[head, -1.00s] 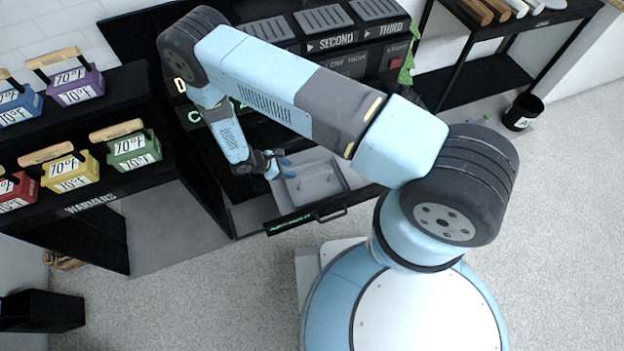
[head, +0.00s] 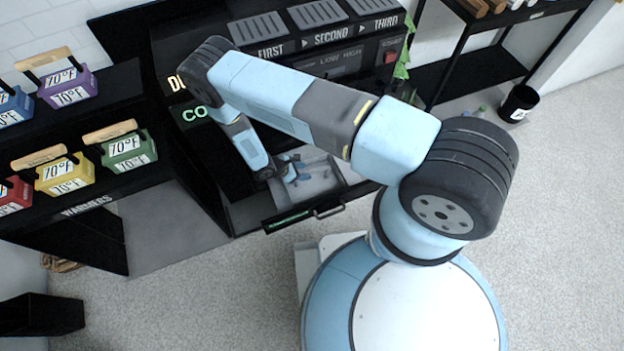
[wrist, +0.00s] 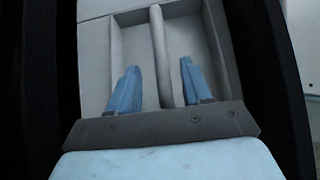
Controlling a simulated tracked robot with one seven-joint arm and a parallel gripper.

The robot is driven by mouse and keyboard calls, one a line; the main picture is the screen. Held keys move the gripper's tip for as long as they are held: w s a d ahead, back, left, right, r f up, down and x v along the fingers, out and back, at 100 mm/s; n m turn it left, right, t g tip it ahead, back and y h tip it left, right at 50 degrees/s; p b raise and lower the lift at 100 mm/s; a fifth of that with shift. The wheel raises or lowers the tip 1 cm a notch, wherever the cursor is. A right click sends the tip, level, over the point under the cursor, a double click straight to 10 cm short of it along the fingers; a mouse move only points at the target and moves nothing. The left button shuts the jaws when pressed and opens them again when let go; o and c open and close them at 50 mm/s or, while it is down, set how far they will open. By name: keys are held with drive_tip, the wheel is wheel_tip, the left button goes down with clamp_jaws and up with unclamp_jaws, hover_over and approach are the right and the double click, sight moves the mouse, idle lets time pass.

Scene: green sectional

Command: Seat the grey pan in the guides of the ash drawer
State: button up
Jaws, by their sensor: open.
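The ash drawer (head: 270,224) is pulled out from the black cabinet in the head view. The grey pan (head: 318,183) lies inside it, partly hidden by my gripper (head: 298,171). In the wrist view the pan (wrist: 193,38) has a raised grey bar handle (wrist: 158,40). My gripper (wrist: 160,68) is open over the pan, with one blue finger on each side of the handle and gaps on both sides. The guides are not clearly visible, and I cannot tell how the pan sits in them.
Dark drawer sides flank the pan in the wrist view. The cabinet's control panel (head: 335,62) is behind my arm. A black bin (head: 518,104) is at the far right.

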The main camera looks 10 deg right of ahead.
sight(310, 171)
drive_tip(key=x, duration=0.4)
drive_tip(key=shift+d, duration=0.6)
drive_tip(key=shift+c, duration=0.5)
clamp_jaws()
idle(0.4)
